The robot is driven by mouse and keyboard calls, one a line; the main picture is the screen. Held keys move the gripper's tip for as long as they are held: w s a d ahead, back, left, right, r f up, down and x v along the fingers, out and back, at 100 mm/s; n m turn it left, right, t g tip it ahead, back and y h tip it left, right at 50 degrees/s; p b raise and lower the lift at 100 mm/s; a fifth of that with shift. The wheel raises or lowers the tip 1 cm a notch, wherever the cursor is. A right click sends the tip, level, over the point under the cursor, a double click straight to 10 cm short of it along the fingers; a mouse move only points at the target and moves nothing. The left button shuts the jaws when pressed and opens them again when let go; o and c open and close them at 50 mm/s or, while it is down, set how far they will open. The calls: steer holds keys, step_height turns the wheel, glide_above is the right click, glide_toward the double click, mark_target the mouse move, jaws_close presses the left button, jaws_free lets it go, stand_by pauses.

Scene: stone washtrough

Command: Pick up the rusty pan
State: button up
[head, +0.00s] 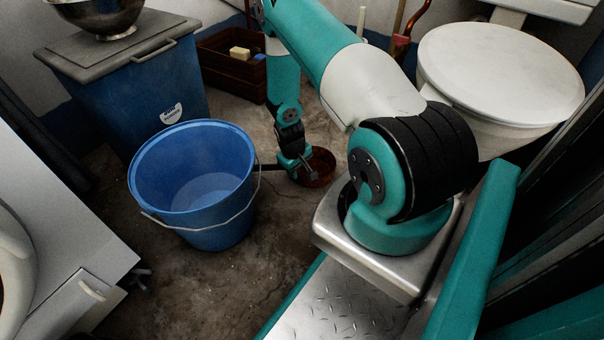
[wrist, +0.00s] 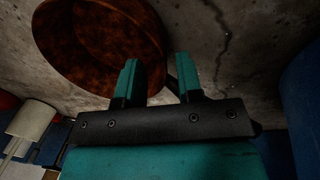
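The rusty pan (head: 321,166) is round and reddish brown and stands on the concrete floor, partly hidden by my gripper in the head view. In the wrist view the pan (wrist: 95,40) fills the upper left, and its dark handle runs right, partly behind a finger. My gripper (head: 301,171) points down at the pan's handle side. In the wrist view my gripper (wrist: 157,62) has its two teal fingers apart, with part of the dark handle showing in the gap. I cannot tell whether a finger touches it.
A blue bucket (head: 195,180) with a wire handle stands close left of the pan. A lidded blue bin (head: 150,90) bears a metal bowl (head: 100,14). A brown crate (head: 225,68) is behind. A white toilet (head: 500,75) is at the right. Bare floor (head: 240,285) lies in front.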

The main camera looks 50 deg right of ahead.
steer(key=f, duration=0.1)
steer(key=f+b, duration=0.2)
steer(key=shift+d+f, duration=0.25)
steer(key=shift+r, duration=0.1)
jaws_close()
steer(key=shift+r, duration=0.1)
